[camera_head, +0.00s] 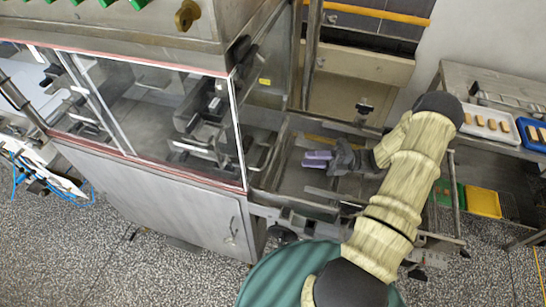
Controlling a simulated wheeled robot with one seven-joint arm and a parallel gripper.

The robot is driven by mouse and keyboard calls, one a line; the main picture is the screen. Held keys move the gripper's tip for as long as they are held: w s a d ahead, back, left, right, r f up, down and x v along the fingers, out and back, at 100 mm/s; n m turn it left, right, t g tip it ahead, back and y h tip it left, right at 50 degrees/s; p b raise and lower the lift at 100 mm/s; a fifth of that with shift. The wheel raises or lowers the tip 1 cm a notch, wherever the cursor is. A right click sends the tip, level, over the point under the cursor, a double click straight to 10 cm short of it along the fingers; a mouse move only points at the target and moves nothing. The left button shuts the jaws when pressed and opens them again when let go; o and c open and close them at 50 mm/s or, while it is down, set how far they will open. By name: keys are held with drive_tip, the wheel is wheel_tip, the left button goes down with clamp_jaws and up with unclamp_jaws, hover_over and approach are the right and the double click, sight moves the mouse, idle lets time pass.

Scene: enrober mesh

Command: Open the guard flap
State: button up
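A large clear panel (160,110) with a red top edge and pale side edges covers the front of the steel machine. It looks like the guard flap, and it appears closed. The fingers look close together and hold nothing that I can see. Whether there is a gap between them is too small to tell.
A steel bench (475,75) at the right carries a white tray (484,122) and a blue tray (527,128) with brown bars. A yellow tray (483,202) sits lower. A lower steel door (190,205) is under the panel. Speckled floor (90,255) is free in front.

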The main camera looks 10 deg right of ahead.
drive_tip(key=shift+a, duration=0.1)
drive_tip(key=p+x, duration=0.4)
drive_tip(key=x, duration=0.8)
drive_tip(key=shift+p, duration=0.3)
clamp_jaws()
